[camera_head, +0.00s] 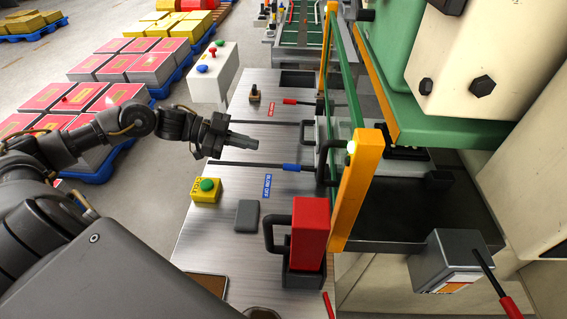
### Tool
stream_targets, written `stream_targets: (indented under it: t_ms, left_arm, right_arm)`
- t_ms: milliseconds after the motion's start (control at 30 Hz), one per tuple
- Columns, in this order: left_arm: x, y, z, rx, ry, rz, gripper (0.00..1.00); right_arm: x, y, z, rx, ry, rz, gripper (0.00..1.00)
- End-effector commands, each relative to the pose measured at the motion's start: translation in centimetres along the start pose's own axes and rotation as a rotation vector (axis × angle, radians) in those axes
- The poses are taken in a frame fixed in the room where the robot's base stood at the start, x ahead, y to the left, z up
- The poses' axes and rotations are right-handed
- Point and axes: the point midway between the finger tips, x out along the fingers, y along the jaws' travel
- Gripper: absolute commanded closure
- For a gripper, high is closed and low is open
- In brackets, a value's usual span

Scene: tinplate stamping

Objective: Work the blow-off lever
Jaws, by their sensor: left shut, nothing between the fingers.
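A dark lever rod with a blue sleeve (291,167) runs across the metal worktop. A small blue label (267,186) lies just below it, its text too small to read surely. I take this for the blow-off lever. My left gripper (254,143) is shut and empty, pointing right over the worktop. In the picture its fingertips are a little above the blue-sleeved rod, with a visible gap. Another dark rod (255,122) lies on the gripper's far side. My right gripper is out of view.
A yellow box with a green button (206,188) and a grey pad (247,215) sit on the worktop. A red block with a black handle (309,234) stands near. A yellow post (357,190) and green guard are to the right. A red-sleeved lever (292,102) lies farther back.

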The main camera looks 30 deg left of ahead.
Motion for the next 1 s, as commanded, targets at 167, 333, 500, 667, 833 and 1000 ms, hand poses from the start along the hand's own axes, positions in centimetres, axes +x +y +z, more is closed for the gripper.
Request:
stream_targets:
  t_ms: [167, 333, 500, 667, 833, 1000]
  left_arm:
    - [0.0, 0.0, -0.1, 0.0, 0.0, 0.0, 1.0]
    - [0.6, -0.1, -0.2, 0.0, 0.005, -0.002, 1.0]
    - [3.1, -0.1, -0.5, -0.001, 0.007, 0.0, 1.0]
    - [6.5, -0.1, -0.6, 0.0, 0.006, 0.0, 1.0]
    - [9.9, -0.1, -0.5, -0.001, 0.004, 0.0, 1.0]
    - [10.6, 0.0, 2.1, -0.004, -0.002, 0.0, 1.0]
  right_arm:
    - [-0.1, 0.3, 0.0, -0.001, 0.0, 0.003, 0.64]
    - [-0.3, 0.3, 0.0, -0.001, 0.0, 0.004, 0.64]
    - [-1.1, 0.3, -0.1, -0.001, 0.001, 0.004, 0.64]
    - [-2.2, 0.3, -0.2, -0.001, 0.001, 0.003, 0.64]
    - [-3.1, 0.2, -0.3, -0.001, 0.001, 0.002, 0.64]
    - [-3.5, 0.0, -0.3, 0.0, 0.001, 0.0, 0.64]
